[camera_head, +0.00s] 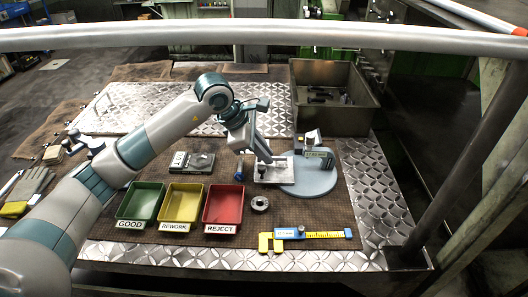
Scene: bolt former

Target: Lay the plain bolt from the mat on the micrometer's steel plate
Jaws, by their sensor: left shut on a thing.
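The micrometer stands right of centre in the head view, with a rounded blue-grey base (322,183) and a display unit (318,158). Its bright steel plate (286,176) is on the left of the base. My left arm comes in from the left, and my left gripper (266,160) points down over the plate. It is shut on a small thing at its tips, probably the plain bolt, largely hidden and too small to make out. I cannot tell whether that thing touches the plate. The brown mat (300,215) lies under the micrometer. My right gripper is not in view.
Green (142,201), yellow (181,202) and red (223,204) trays stand left of the micrometer. A steel ring (260,203) and a yellow-blue caliper (305,236) lie in front. A small blue object (239,171) is close left of the gripper. A metal bin (332,117) stands behind.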

